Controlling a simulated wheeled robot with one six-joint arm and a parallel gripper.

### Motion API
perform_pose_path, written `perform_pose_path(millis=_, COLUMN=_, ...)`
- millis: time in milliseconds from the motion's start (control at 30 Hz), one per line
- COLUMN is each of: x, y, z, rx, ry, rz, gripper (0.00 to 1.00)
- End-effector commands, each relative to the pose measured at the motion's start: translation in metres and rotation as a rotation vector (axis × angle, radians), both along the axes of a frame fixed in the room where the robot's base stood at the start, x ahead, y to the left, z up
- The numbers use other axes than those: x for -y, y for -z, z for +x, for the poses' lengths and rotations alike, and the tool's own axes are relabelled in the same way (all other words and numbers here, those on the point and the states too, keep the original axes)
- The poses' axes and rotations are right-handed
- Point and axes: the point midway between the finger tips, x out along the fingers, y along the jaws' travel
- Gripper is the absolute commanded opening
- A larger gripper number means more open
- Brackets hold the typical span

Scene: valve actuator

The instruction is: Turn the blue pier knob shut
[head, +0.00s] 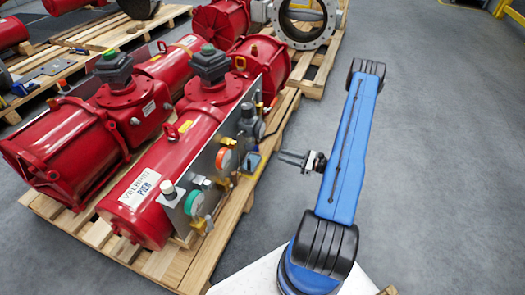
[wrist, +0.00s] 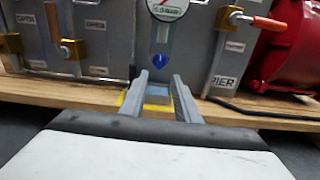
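In the wrist view, a small blue knob (wrist: 158,61) sits on the grey panel (wrist: 109,35), below a round gauge (wrist: 166,8). My gripper (wrist: 159,83) is open and empty. Its two fingers point at the panel, with their tips just below the knob and on either side of it, and they do not appear to touch it. In the head view, my gripper (head: 284,158) is to the right of the panel (head: 211,160) on the red actuator (head: 150,194), with a gap between. I cannot make out the knob for certain there.
In the wrist view, an orange-handled valve (wrist: 227,40) near a PIER label and another orange handle (wrist: 53,20) flank the knob. A wooden pallet (head: 184,263) carries the actuators. A yellow and blue item (head: 250,163) is beside the panel. Grey floor (head: 430,150) is clear at right.

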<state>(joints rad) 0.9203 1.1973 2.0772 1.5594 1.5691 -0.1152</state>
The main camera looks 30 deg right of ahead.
Motion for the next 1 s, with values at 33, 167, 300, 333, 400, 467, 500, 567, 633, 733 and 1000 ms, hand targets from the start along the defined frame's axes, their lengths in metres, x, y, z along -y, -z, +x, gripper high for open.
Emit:
perform_pose_path(millis=33, x=-0.007, y=0.000, z=0.007, rx=0.000, ry=-0.004, rz=0.000, gripper=0.29)
perform_pose_path(millis=167, x=-0.020, y=0.000, z=0.023, rx=0.001, ry=-0.004, rz=0.001, gripper=0.29)
perform_pose_path(millis=300, x=-0.033, y=0.000, z=0.041, rx=0.001, ry=-0.003, rz=-0.001, gripper=0.29)
perform_pose_path(millis=333, x=-0.036, y=0.000, z=0.045, rx=0.001, ry=-0.004, rz=0.000, gripper=0.29)
perform_pose_path(millis=400, x=-0.043, y=0.000, z=0.053, rx=0.001, ry=-0.004, rz=-0.001, gripper=0.29)
perform_pose_path(millis=467, x=-0.049, y=0.000, z=0.061, rx=0.001, ry=-0.004, rz=-0.001, gripper=0.29)
perform_pose_path(millis=500, x=-0.053, y=0.000, z=0.066, rx=0.001, ry=-0.004, rz=-0.001, gripper=0.29)
perform_pose_path(millis=567, x=-0.058, y=0.000, z=0.073, rx=0.001, ry=-0.004, rz=-0.001, gripper=0.29)
perform_pose_path(millis=633, x=-0.064, y=0.000, z=0.080, rx=0.001, ry=-0.003, rz=-0.001, gripper=0.29)
perform_pose_path(millis=733, x=-0.070, y=0.000, z=0.088, rx=0.000, ry=-0.003, rz=0.000, gripper=0.29)
perform_pose_path(millis=1000, x=-0.076, y=0.000, z=0.097, rx=0.000, ry=-0.001, rz=0.000, gripper=0.29)
